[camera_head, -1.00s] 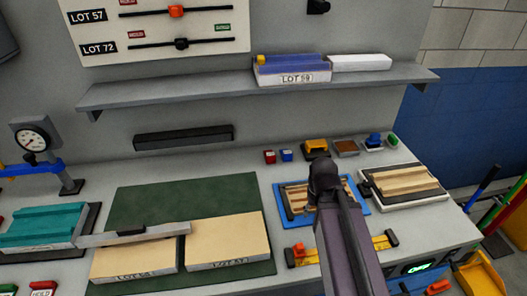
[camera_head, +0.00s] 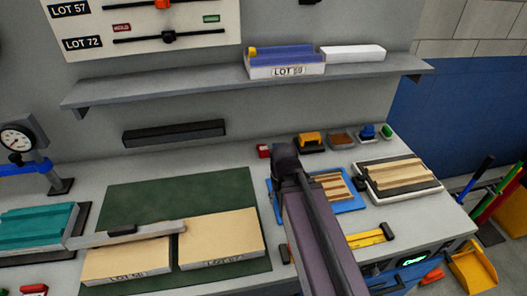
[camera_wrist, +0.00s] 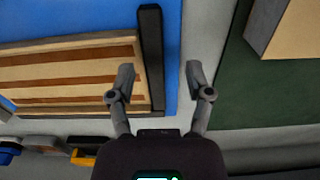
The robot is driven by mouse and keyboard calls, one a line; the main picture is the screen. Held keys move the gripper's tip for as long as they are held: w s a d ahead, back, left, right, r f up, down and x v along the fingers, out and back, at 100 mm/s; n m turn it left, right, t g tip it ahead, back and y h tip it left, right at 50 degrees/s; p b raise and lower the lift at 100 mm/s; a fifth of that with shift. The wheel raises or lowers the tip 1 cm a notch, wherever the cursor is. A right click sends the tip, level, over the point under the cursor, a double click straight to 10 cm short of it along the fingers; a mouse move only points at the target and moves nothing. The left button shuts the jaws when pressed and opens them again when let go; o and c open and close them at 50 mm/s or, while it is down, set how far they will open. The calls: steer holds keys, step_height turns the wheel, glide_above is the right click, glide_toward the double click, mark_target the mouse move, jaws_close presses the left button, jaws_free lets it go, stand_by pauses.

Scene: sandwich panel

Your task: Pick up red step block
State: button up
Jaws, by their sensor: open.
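A small red block (camera_head: 263,151) stands at the back of the bench, just left of my arm in the head view. I take it for the red step block, but its shape is too small to tell. In the wrist view my gripper (camera_wrist: 160,75) is open, with nothing between its fingers. It is over the right edge of the blue tray (camera_wrist: 172,25) and the grey bench beside it. I cannot make out the red block between the fingers there. In the head view my arm hides the fingers.
A striped panel (camera_head: 333,186) lies on the blue tray, and another (camera_head: 400,174) lies to its right. A yellow block (camera_head: 310,141) and other small blocks line the back. The green mat (camera_head: 150,196) carries beige panels to the left. A shelf (camera_head: 200,85) runs above.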

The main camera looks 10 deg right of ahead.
steer(key=shift+o, duration=0.9)
steer(key=shift+w+a+r, duration=0.1)
steer(key=shift+w, duration=0.1)
step_height(320, 180, up, 5)
steer(key=p, duration=0.5)
glide_above(264, 149)
steer(key=shift+w+d, duration=0.2)
steer(key=shift+w, duration=0.05)
steer(key=shift+f+b, duration=1.05)
steer(key=shift+f, duration=0.15)
steer(key=shift+f, duration=0.1)
steer(key=shift+s+a+f+b, duration=0.1)
steer(key=shift+f+b, duration=1.15)
steer(key=shift+b, duration=0.05)
steer(key=shift+s+a+f+b, duration=0.1)
steer(key=shift+f+b, duration=1.1)
steer(key=shift+b, duration=0.1)
steer(key=c, duration=1.2)
